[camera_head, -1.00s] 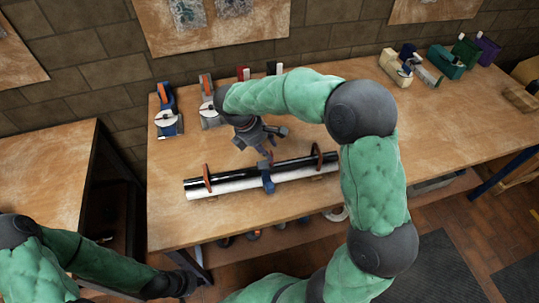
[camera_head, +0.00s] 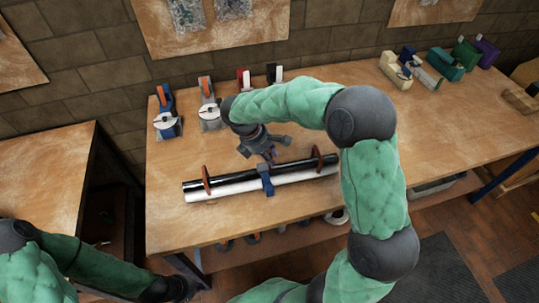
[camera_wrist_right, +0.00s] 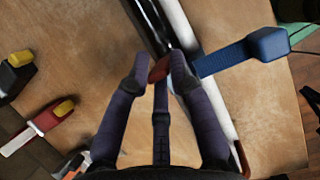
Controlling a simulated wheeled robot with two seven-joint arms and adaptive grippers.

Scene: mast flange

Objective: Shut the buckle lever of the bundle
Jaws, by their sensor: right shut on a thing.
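The bundle is a black tube (camera_head: 230,179) lying against a white tube (camera_head: 225,188) on the workbench. A blue strap (camera_head: 266,182) crosses its middle; in the right wrist view the strap (camera_wrist_right: 225,57) ends in a thick blue block. The red buckle lever (camera_wrist_right: 159,69) sits at the strap, between the fingertips of my right gripper (camera_wrist_right: 160,66). In the head view my right gripper (camera_head: 268,157) is low over the bundle's middle and largely hides the lever. It is shut on the lever. My left gripper (camera_head: 178,289) is at the lower left, away from the bundle; its fingers are unclear.
Red-brown clips (camera_head: 206,178) stand near both ends of the bundle. Tape dispensers (camera_head: 167,122) and other tools line the back edge of the workbench (camera_head: 440,130). The bench is clear in front of the bundle. A second table (camera_head: 45,180) stands at the left.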

